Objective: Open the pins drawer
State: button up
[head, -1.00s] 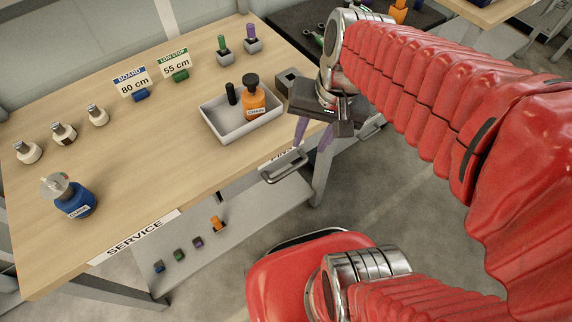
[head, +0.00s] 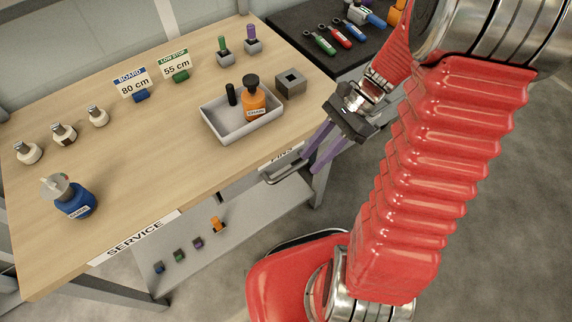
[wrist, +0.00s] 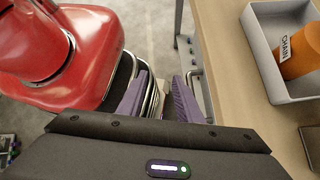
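The pins drawer shows its label "PINS" (head: 282,157) under the right part of the workbench's front edge. Its front looks flush with the bench. Its metal loop handle (head: 284,180) sticks out below the label, its right end partly hidden by my fingers. My gripper (head: 307,164) points down and left at the handle, its two purple fingers apart with nothing held. The fingertips are very near the right end of the handle; I cannot tell whether they touch. In the wrist view my gripper (wrist: 160,98) is open, and the metal handle (wrist: 194,82) seems to be beside the right finger.
On the wooden workbench (head: 150,150) a grey tray (head: 240,134) holds an orange bottle (head: 254,98) and a black cylinder. A dark block (head: 291,83) stands beside it. A lower shelf (head: 180,263) holds small coloured items. A bench leg (head: 320,187) is close to the fingers.

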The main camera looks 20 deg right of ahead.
jog(key=w+d+f+m+t+y, duration=0.2)
jog(key=d+f+m+t+y, duration=0.15)
jog(key=f+m+y, duration=0.55)
jog(key=m+t, duration=0.8)
jog(key=m, duration=0.5)
send_near(289, 172)
jog(key=d, duration=0.1)
jog(key=d+f, duration=0.1)
jog(key=s+d, duration=0.1)
jog(key=shift+d+f, duration=0.25)
jog(key=shift+d, duration=0.05)
jog(key=shift+x, duration=6.9)
jog(key=shift+s, duration=0.1)
grip_shut()
